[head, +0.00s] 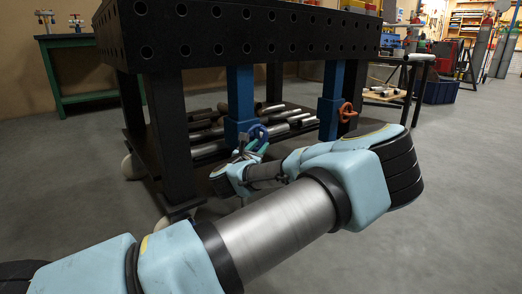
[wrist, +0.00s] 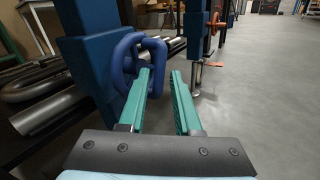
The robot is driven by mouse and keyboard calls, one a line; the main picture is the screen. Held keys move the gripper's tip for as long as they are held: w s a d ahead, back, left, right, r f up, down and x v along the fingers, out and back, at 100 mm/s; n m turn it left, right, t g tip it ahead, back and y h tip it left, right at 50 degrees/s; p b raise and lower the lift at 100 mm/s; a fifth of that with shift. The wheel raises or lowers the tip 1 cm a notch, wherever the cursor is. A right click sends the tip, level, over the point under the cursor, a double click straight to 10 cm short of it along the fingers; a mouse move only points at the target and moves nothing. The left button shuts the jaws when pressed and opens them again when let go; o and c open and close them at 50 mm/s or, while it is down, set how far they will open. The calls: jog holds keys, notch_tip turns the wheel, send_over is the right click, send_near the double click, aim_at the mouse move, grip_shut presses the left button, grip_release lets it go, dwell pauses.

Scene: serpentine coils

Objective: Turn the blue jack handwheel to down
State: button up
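The blue jack handwheel (head: 257,132) is on the side of a blue jack leg (head: 239,98) under the black table in the head view. In the wrist view the handwheel (wrist: 127,57) is a thick blue looped rim, left of centre, beside the blue leg (wrist: 88,45). My gripper (wrist: 163,72) has two green fingers, apart with a clear gap and nothing held between them. The left finger overlaps the lower right of the rim; I cannot tell whether it touches. In the head view my gripper (head: 244,153) is just below the handwheel, partly hidden by my arm.
A second blue leg (head: 330,100) carries an orange handwheel (head: 347,112) to the right. Metal pipes (head: 290,120) lie on the shelf under the black table (head: 250,35). A green bench (head: 75,70) stands back left. The grey floor (head: 440,200) at right is clear.

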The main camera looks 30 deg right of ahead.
jog(key=shift+x, duration=0.9)
grip_shut()
